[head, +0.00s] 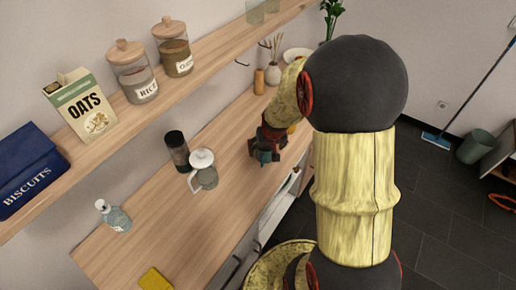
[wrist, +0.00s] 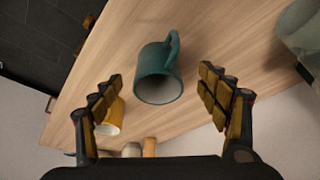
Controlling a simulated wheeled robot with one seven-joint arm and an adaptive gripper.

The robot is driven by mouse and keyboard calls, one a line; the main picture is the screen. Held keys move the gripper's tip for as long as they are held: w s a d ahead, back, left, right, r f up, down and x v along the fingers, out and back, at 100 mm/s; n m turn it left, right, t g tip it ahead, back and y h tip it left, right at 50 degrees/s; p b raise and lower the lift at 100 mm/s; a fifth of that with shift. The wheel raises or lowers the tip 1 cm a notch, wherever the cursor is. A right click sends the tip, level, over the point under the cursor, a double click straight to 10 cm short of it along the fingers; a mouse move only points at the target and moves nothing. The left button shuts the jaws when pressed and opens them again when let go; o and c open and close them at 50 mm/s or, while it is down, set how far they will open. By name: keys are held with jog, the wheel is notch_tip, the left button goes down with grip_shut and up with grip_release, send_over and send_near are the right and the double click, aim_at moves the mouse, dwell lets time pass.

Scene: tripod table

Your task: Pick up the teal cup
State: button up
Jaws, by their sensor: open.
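The teal cup (wrist: 154,62) stands on the wooden counter in the middle of the wrist view, its dark opening facing the lower side of the picture and its handle at the upper right. My gripper (wrist: 161,80) is open, with one finger on each side of the cup in the picture and gaps between them. I cannot tell how far the fingertips are above it. In the head view my gripper (head: 264,150) is over the counter, and a bit of teal (head: 262,157) shows at its tips; most of the cup is hidden there.
A yellow cup (wrist: 109,118) stands close beside my left-hand finger in the wrist view. In the head view a glass jug (head: 204,170) and a dark canister (head: 176,150) stand left of my gripper. A shelf (head: 110,143) with jars runs above. The front-left counter has free room.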

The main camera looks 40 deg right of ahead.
aim_at(265, 153)
jog(key=shift+w+d, duration=0.1)
jog(key=shift+d, duration=0.05)
jog(key=shift+b+x, duration=0.3)
jog(key=shift+x, duration=0.7)
jog(key=b+x, duration=0.2)
jog(key=x, duration=0.3)
jog(key=shift+w+d+f, duration=0.2)
jog(key=shift+d+f, duration=0.05)
jog(key=shift+f, duration=0.1)
jog(key=shift+r, duration=0.1)
jog(key=shift+c, duration=1)
jog(key=c, duration=1.4)
jog(key=shift+r, duration=0.1)
jog(key=shift+c, duration=0.2)
